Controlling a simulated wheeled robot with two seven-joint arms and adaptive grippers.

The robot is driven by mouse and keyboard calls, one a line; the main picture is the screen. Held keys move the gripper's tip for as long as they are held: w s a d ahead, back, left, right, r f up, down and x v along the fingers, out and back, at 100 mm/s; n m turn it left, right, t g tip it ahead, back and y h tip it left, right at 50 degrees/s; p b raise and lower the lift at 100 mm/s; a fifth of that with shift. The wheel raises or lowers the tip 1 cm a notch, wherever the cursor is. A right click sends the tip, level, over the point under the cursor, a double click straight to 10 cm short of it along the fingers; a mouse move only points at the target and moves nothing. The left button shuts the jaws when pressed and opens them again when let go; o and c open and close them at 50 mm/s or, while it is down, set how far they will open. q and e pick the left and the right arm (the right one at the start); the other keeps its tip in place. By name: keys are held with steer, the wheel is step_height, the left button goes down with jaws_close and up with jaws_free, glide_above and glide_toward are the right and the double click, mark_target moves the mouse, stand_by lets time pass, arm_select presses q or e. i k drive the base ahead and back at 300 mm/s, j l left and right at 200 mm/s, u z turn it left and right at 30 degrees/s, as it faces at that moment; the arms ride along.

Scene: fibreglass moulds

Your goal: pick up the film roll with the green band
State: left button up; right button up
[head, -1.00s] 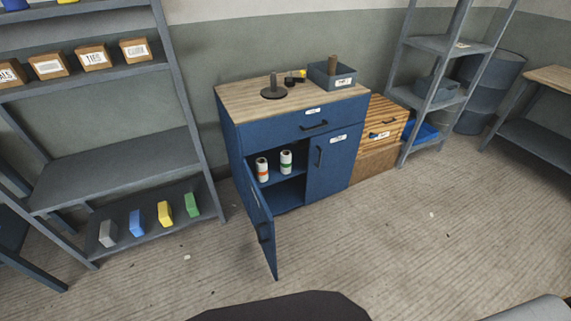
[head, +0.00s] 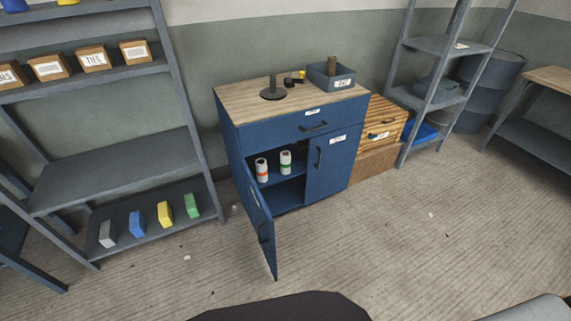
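The film roll with the green band (head: 285,163) stands upright on the inner shelf of the blue cabinet (head: 335,164). It is white with a dark top. A similar roll with an orange band (head: 262,170) stands upright just to its left, a small gap between them. The cabinet's left door (head: 262,226) is swung open toward me. The right door (head: 330,160) is shut. Neither of my grippers is in view.
A grey shelf rack (head: 120,165) with coloured blocks on its lowest board stands left of the cabinet. A grey bin (head: 331,76) and a dark stand (head: 273,92) are on the cabinet top. A wooden crate (head: 385,125) is at the right. The floor in front is mostly clear.

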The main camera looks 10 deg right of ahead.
mark_target(285, 163)
steer(key=i+l, duration=0.3)
steer(key=l, duration=0.2)
steer(key=i+l, duration=0.65)
steer(key=l, duration=0.3)
steer(key=i+l, duration=0.65)
steer(key=l, duration=0.3)
steer(key=i+l, duration=0.35)
steer(key=l, duration=0.15)
